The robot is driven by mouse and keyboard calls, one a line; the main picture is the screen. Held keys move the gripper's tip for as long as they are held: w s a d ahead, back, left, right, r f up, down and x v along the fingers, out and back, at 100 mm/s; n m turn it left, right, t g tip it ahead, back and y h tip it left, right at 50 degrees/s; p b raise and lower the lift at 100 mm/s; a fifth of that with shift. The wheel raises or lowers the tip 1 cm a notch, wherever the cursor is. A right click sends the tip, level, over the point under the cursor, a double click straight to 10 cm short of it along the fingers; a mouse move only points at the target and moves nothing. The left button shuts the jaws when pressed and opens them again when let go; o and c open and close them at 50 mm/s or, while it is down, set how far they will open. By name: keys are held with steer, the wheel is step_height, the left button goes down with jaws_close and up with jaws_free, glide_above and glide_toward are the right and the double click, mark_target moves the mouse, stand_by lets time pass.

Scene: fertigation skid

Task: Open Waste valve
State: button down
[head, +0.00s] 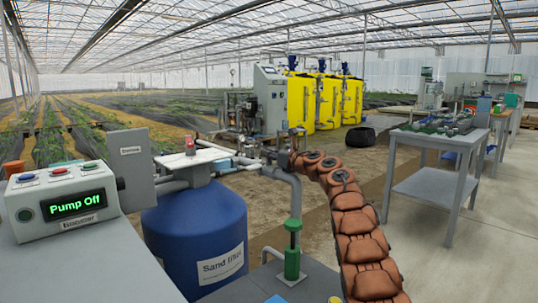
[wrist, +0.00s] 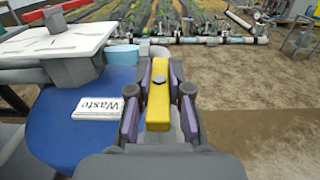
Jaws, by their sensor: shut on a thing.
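A yellow lever handle (wrist: 158,98) lies between the purple-padded fingers of my gripper (wrist: 160,104) in the wrist view. The fingers are closed against its two sides. The lever points lengthwise, up and down the picture. A white label reading "Waste" (wrist: 97,109) sits just left of the gripper. In the head view my gripper (head: 272,154) is at the pipework right of the blue sand filter tank (head: 185,228). The lever is hidden there by my arm and gripper, and the valve body is not clear in either view.
A control box (head: 62,203) with a "Pump Off" display stands at left. Yellow tanks (head: 325,100) are behind. A grey workbench (head: 440,140) is at right, with open floor around it.

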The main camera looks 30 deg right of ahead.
steer(key=c, duration=1.1)
jaws_free()
steer(key=shift+s, duration=0.1)
steer(key=shift+s+d+r, duration=0.15)
steer(key=shift+s+d, duration=0.05)
steer(key=shift+s, duration=0.4)
steer(key=shift+s+d, duration=0.1)
steer(key=shift+s, duration=0.8)
steer(key=shift+s+d, duration=0.2)
steer(key=shift+s, duration=1.05)
steer(key=shift+s+d, duration=0.2)
steer(key=shift+s, duration=1)
steer(key=shift+s+d, duration=0.15)
steer(key=shift+s, duration=0.8)
steer(key=shift+s+d, duration=0.1)
steer(key=shift+s, duration=0.8)
